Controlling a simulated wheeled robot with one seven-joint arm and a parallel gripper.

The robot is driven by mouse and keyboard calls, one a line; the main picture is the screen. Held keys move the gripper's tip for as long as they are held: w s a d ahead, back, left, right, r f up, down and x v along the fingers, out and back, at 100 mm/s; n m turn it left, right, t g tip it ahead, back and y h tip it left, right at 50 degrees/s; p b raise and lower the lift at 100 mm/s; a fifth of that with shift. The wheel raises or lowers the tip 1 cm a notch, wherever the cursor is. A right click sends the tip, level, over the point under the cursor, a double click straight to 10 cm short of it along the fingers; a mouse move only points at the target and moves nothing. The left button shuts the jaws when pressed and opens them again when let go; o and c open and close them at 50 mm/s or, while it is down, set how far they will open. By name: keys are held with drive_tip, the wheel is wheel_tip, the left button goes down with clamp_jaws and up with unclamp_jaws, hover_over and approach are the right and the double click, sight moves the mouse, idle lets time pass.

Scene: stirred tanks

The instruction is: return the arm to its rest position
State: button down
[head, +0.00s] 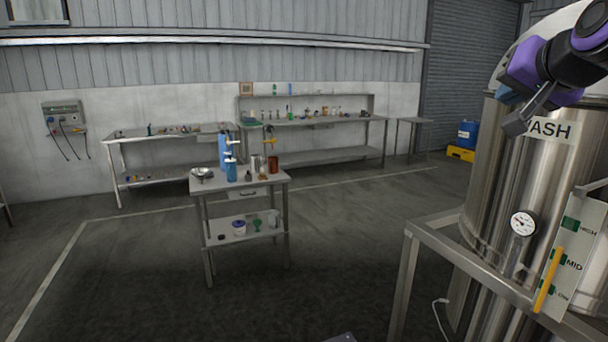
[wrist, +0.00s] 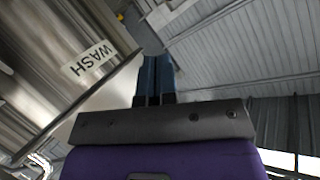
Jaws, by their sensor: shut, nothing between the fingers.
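My gripper (wrist: 154,80) shows in the wrist view with its two blue fingers side by side, shut and empty. Its grey body and the purple wrist fill the bottom of that view. In the head view my purple and black arm is raised at the upper right, in front of the upper part of the steel tank (head: 485,185) labelled WASH. The arm hides part of the tank top. The tank wall also shows in the wrist view (wrist: 45,85), left of the fingers. I cannot tell the exact gap between arm and tank.
A steel frame (head: 440,245) and a level gauge (head: 562,270) stand by the tank. A small two-level cart (head: 262,180) with bottles and a bowl stands mid-floor. Benches (head: 165,138) line the back wall. The floor between cart and tank is clear.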

drive_tip(key=s+a+f+n+g, duration=0.2)
drive_tip(key=s+f+n+g, duration=0.4)
drive_tip(key=s+f, duration=1)
drive_tip(key=s+g, duration=0.2)
drive_tip(key=s, duration=0.1)
drive_tip(key=shift+s+a+f, duration=0.2)
drive_tip(key=shift+a+f, duration=0.05)
drive_tip(key=shift+f, duration=0.15)
